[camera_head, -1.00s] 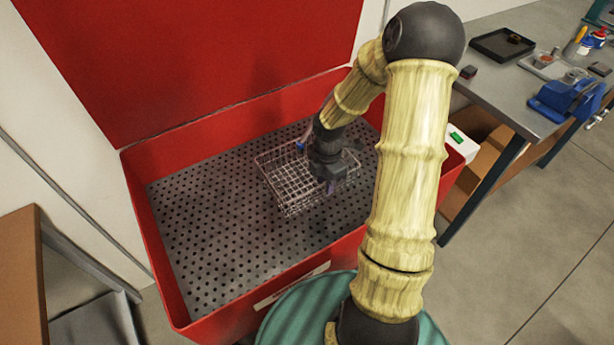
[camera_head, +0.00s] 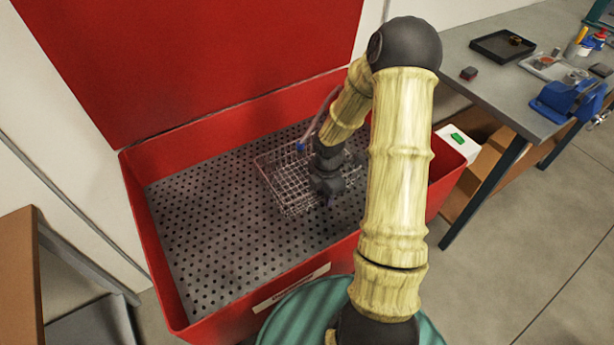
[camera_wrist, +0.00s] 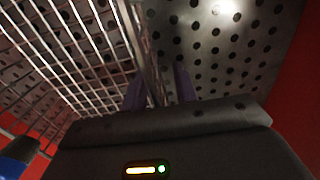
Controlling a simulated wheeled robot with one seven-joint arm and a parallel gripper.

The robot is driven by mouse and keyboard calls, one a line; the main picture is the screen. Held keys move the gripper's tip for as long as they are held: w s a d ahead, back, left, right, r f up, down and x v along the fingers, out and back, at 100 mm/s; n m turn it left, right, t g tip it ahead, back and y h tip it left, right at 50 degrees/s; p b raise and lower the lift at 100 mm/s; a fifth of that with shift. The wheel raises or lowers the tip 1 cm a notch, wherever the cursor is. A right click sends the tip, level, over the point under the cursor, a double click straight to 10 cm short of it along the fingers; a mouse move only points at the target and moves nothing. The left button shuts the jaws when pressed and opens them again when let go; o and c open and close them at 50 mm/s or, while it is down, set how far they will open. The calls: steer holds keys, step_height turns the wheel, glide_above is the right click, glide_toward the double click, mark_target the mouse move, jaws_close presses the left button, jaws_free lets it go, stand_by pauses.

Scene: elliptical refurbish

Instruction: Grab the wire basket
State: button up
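The wire basket (camera_head: 283,187) is a silver mesh basket sitting on the perforated floor of the red tub. My gripper (camera_head: 329,201) is low at the basket's front right side in the head view, where my wrist hides part of it. In the wrist view, the basket mesh (camera_wrist: 75,45) fills the left side. The two purple fingers of my gripper (camera_wrist: 160,88) are apart, with the basket's upright wire wall running between them. One finger is on the inner side and the other on the outer side. Contact with the wires cannot be made out.
The red tub (camera_head: 150,235) has raised walls around the basket and a tall red lid (camera_head: 200,60) behind. Its perforated floor (camera_head: 205,235) is clear on the left. A grey workbench (camera_head: 490,75) with a blue vise (camera_head: 566,100) stands at right.

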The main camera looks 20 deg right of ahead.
jaws_close()
steer(key=shift+r, duration=0.1)
stand_by(0.3)
step_height(320, 180, up, 10)
steer(key=shift+w+f+p, duration=0.1)
steer(key=shift+p, duration=1.1)
